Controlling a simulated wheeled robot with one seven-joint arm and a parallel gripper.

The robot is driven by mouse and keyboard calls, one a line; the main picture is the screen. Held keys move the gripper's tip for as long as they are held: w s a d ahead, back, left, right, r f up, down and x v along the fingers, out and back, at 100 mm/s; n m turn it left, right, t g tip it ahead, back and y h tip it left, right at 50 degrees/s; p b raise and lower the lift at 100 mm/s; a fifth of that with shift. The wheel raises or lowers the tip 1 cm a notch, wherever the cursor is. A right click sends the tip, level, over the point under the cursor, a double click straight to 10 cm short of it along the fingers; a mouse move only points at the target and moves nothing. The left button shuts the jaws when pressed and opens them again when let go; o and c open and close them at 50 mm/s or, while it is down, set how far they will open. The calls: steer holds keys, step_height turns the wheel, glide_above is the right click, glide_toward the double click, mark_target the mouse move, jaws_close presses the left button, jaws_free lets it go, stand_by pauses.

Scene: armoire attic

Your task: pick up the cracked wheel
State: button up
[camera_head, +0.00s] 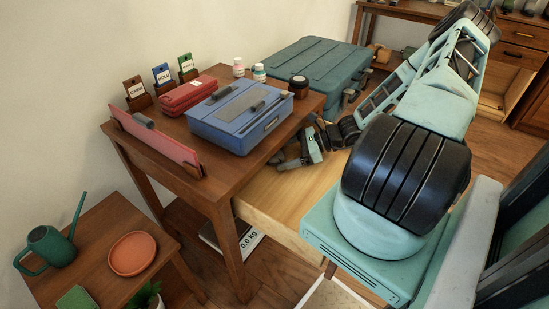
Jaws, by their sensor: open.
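I cannot make out a cracked wheel in this view. My gripper (282,160) is at the end of my arm, low beside the right edge of the wooden desk (222,178) and over the pulled-out light wood drawer (275,198). Its dark fingers are open, and I see nothing between them. My wrist, the desk edge and my large arm joint hide parts of the drawer.
On the desk are a blue case (232,122), a red box (187,95), small bottles (259,72) and card holders. A teal chest (318,66) stands behind. At lower left, a low table (105,235) holds a green watering can (50,246) and an orange dish (132,253).

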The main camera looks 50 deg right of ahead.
steer(key=shift+w+a+f, duration=0.1)
steer(key=shift+w+a, duration=0.05)
steer(key=shift+w, duration=0.05)
steer(key=c, duration=1.2)
steer(key=shift+o, duration=0.2)
steer(key=shift+s, duration=0.1)
steer(key=shift+s+d+r, duration=0.1)
steer(key=shift+d+r, duration=0.1)
steer(key=shift+r, duration=0.1)
steer(key=r+p+v, duration=0.1)
steer(key=v, duration=1.4)
steer(key=shift+a+r+p, duration=0.15)
steer(key=shift+r+p, duration=0.25)
steer(key=shift+r, duration=0.05)
